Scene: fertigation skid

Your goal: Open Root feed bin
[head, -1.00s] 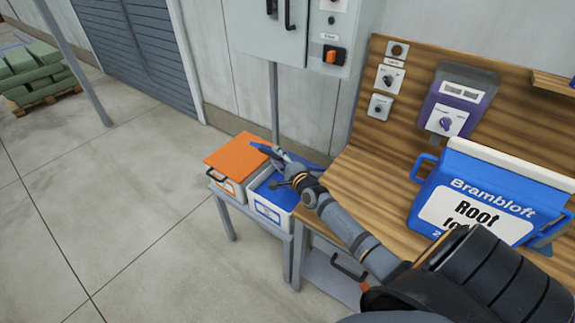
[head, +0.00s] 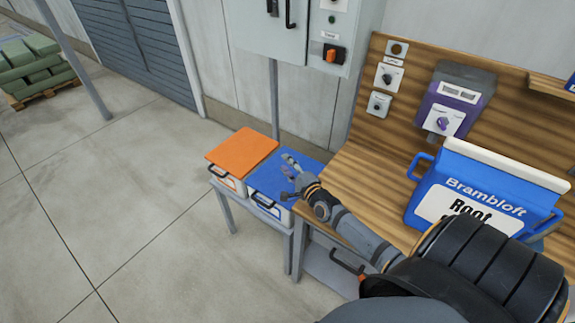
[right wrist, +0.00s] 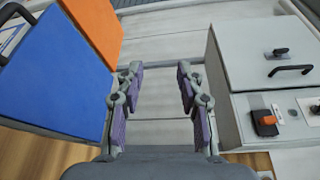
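A white bin with a flat blue lid (head: 280,178) stands on a low stand left of the bench; its front label is too small to read. My right gripper (head: 288,166) is over or beside the right part of this lid; the exact gap is unclear. In the right wrist view the gripper (right wrist: 160,72) is open with nothing between its fingers, and the blue lid (right wrist: 52,75) lies to its left. A blue-and-white Brambloft container (head: 475,195) marked "Root" stands on the bench, partly hidden by my right arm. My left gripper is not in view.
An orange-lidded bin (head: 241,152) stands directly left of the blue one. A grey control cabinet (head: 300,35) hangs behind, also seen in the right wrist view (right wrist: 262,90). A purple dispenser (head: 453,98) is on the bench's back panel.

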